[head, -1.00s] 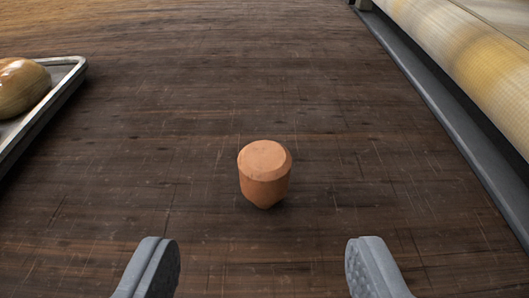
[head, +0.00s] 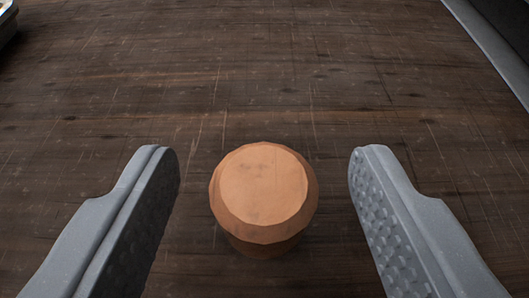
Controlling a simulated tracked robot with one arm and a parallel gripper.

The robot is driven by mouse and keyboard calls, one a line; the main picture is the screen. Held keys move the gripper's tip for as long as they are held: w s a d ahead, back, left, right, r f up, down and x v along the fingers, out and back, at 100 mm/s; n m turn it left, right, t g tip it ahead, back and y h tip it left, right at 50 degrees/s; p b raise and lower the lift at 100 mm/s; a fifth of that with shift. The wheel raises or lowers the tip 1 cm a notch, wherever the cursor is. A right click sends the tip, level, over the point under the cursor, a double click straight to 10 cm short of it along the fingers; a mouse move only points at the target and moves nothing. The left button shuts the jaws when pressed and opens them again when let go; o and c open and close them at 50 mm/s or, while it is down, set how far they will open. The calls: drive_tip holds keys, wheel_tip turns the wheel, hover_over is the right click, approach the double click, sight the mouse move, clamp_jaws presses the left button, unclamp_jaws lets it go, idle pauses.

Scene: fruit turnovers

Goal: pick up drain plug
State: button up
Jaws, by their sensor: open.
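The drain plug (head: 263,190) is a short orange-brown faceted cylinder with a flat top, standing upright on the dark wooden surface. It sits low in the middle of the head view. My gripper (head: 264,165) is open, with one grey finger to the left of the plug and one to the right. There is a visible gap between the plug and each finger, and nothing is held. The plug's lower end is mostly hidden beneath its top.
The scratched wooden surface (head: 260,85) is clear around and beyond the plug. A grey metal edge (head: 490,45) runs along the upper right. A corner of a tray (head: 8,25) shows at the upper left.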

sight(265, 230)
drive_tip(key=shift+c, duration=0.3)
drive_tip(key=c, duration=1.1)
drive_tip(key=shift+r, duration=0.1)
drive_tip(key=shift+r+p, duration=0.8)
drive_tip(key=shift+r, duration=0.85)
drive_tip(key=shift+s+r, duration=0.15)
drive_tip(key=shift+s, duration=0.05)
drive_tip(key=shift+s+d+r+p, duration=0.1)
drive_tip(key=shift+s+r+p, duration=0.2)
drive_tip(key=shift+s, duration=2.3)
drive_tip(key=shift+s+a+r+p, duration=0.15)
drive_tip(key=shift+s+p, duration=0.3)
drive_tip(key=shift+s, duration=2.2)
drive_tip(key=shift+s+d+r+p, duration=0.2)
drive_tip(key=shift+s+p, duration=0.15)
drive_tip(key=shift+s, duration=2.25)
